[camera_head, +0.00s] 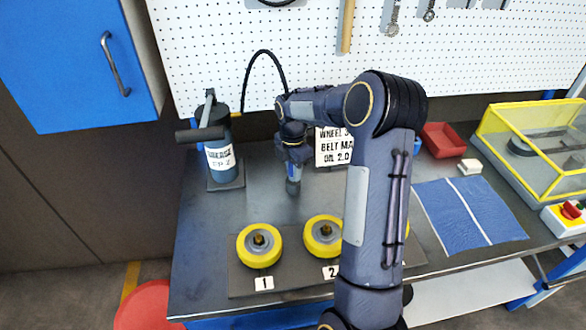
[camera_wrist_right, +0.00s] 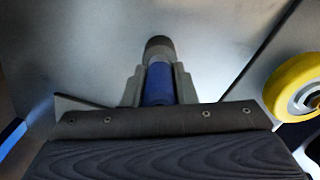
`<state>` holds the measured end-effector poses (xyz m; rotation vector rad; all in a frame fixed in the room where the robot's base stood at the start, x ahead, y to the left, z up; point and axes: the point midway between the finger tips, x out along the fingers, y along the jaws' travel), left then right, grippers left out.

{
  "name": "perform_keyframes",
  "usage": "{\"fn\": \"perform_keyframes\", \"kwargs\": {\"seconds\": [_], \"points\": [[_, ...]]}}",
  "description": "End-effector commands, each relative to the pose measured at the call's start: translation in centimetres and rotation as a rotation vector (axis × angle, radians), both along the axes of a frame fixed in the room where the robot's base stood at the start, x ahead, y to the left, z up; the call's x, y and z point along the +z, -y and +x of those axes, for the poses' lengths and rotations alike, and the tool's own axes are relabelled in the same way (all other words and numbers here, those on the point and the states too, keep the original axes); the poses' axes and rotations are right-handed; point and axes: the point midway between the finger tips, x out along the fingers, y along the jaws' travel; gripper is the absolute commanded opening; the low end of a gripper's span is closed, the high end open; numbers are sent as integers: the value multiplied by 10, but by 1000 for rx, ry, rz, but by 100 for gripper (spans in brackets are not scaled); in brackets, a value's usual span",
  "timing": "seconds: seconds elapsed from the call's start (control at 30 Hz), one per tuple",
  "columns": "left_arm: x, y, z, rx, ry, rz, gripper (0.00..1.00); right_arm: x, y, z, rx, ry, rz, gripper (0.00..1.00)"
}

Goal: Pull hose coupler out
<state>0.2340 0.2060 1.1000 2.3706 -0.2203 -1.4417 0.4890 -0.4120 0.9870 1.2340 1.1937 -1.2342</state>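The hose coupler is a blue cylinder with a dark tip. It shows below my right gripper (camera_head: 293,165) in the head view, pointing down over the bench. In the right wrist view the hose coupler (camera_wrist_right: 158,84) sits between the two grey fingers of my right gripper (camera_wrist_right: 158,88), which appear closed against its sides. A black hose (camera_head: 264,52) arcs up from the grease pump (camera_head: 219,150) and passes behind my right arm. Its join to the coupler is hidden. My left gripper is not in view.
Yellow wheels (camera_head: 259,245) (camera_head: 324,236) lie on a dark mat near the bench's front edge; one more is mostly behind my arm. A sign (camera_head: 333,148) stands behind my gripper. A blue cloth (camera_head: 468,213), red tray (camera_head: 443,139) and yellow-framed case (camera_head: 530,150) are to the right.

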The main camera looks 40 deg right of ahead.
Motion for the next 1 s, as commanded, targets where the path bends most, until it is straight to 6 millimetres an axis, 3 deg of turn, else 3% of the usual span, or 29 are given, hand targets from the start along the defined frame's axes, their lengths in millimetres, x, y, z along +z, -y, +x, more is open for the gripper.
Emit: {"fn": "perform_keyframes", "kwargs": {"seconds": [0.1,0.13,0.3,1.0], "points": [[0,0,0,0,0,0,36,0,0,0,0,0,0,1],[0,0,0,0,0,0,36,0,0,0,0,1,0,21],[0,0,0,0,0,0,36,0,0,0,0,1,0,0],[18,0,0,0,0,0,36,23,0,0,0,1,0,0]]}}
